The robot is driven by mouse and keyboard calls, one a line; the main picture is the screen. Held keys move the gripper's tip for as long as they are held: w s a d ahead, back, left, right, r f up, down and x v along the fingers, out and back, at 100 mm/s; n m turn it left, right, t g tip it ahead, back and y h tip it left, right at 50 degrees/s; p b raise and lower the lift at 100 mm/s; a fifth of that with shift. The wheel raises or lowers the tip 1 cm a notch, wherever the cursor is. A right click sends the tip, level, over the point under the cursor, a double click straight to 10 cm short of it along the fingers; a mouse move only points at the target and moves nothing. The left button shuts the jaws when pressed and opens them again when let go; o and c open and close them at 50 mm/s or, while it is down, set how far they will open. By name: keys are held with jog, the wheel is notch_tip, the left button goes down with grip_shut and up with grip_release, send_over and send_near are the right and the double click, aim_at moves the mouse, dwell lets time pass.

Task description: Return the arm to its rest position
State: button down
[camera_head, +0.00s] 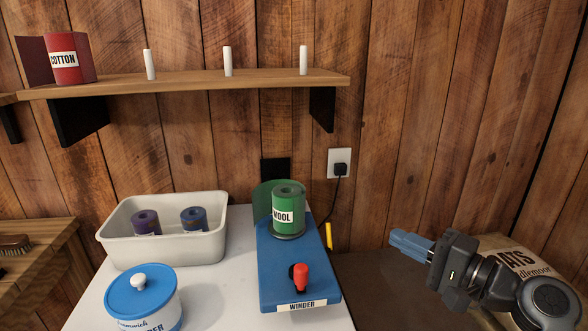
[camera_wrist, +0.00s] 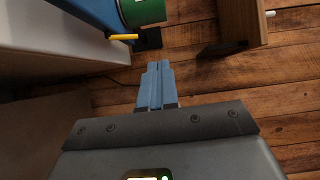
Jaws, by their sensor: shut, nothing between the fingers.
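My gripper (camera_head: 408,243) is at the right of the head view, out past the right edge of the white table (camera_head: 222,268). Its blue fingers are together and empty, pointing left. In the wrist view my gripper (camera_wrist: 157,68) shows both blue fingers side by side with nothing between them. The nearest thing to it is the blue winder (camera_head: 292,262), to its left and apart from it. A green wool roll (camera_head: 288,210) stands upright on the winder, and part of it shows at the top of the wrist view (camera_wrist: 142,12).
A white bin (camera_head: 165,253) with two dark rolls and a blue-lidded pot (camera_head: 142,295) stand on the table. A shelf (camera_head: 190,84) with white pegs and a red cotton roll (camera_head: 68,60) hangs above. A sack (camera_head: 505,252) lies behind my arm. A yellow handle (camera_head: 328,236) juts from the winder.

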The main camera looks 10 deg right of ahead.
jog(key=s+a+f+n+g+h, duration=0.15)
jog(key=s+f+h, duration=0.65)
jog(key=s+f, duration=1)
jog(key=s+a+r+n, duration=0.1)
jog(key=s+r+n, duration=0.4)
jog(key=s, duration=0.7)
jog(key=s+a+r+n+t+h, duration=0.1)
jog(key=s+r+n, duration=0.4)
jog(key=s, duration=0.7)
jog(key=shift+s+a+r+h, duration=0.3)
jog(key=shift+a+r, duration=0.2)
jog(key=shift+a, duration=0.15)
jog(key=c, duration=1.8)
grip_release()
jog(key=shift+t, duration=0.25)
